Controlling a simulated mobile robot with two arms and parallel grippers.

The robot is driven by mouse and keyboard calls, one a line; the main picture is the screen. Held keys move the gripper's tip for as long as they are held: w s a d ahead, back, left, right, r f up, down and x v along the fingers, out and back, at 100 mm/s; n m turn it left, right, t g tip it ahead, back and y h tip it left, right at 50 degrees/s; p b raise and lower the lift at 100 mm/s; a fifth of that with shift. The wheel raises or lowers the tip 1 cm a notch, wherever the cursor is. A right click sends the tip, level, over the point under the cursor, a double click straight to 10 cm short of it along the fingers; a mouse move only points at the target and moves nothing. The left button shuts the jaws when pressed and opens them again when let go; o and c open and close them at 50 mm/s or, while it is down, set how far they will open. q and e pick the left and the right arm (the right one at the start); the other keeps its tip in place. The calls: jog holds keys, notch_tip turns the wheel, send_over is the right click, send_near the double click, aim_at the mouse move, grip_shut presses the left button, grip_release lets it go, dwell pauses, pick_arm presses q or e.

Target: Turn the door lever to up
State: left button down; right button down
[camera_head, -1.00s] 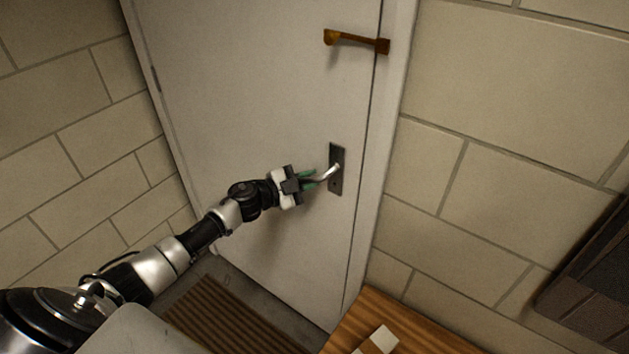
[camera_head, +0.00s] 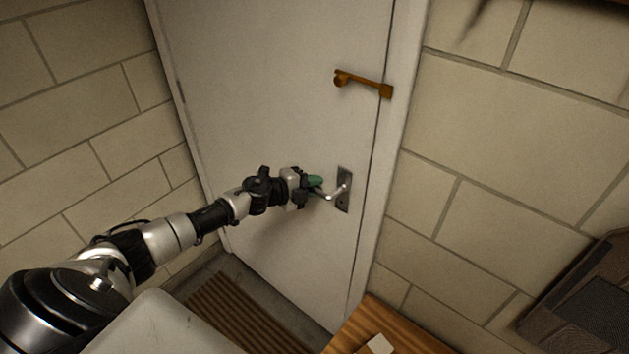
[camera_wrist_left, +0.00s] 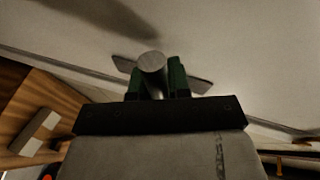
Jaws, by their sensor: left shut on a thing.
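A grey-white door (camera_head: 265,90) carries a silver door lever (camera_head: 338,192) on a dark upright plate (camera_head: 344,204). The lever slants down to the left from its pivot. My left gripper (camera_head: 318,187), with green fingertips, is at the lever's free end. In the left wrist view, the lever's round metal part (camera_wrist_left: 152,63) shows between the two green fingers (camera_wrist_left: 160,80), and the gripper is shut on it. The fingers hide part of the lever. My right gripper is not in view.
A brown latch bar (camera_head: 363,84) is fixed on the door above the lever. A wooden surface (camera_head: 395,325) with a pale block (camera_head: 380,344) is at the bottom. A ribbed mat (camera_head: 240,315) lies on the floor. Block walls flank the door.

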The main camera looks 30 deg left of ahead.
pick_arm(q)
jog(key=shift+w+r, duration=0.15)
jog(key=shift+r, duration=0.2)
jog(key=c, duration=1.2)
grip_release()
jog(key=shift+o, duration=0.6)
jog(key=shift+f, duration=0.1)
jog(key=shift+s, duration=0.2)
jog(key=b+v, duration=0.3)
jog(key=v, duration=0.7)
jog(key=shift+s, duration=0.35)
jog(key=shift+a, duration=0.2)
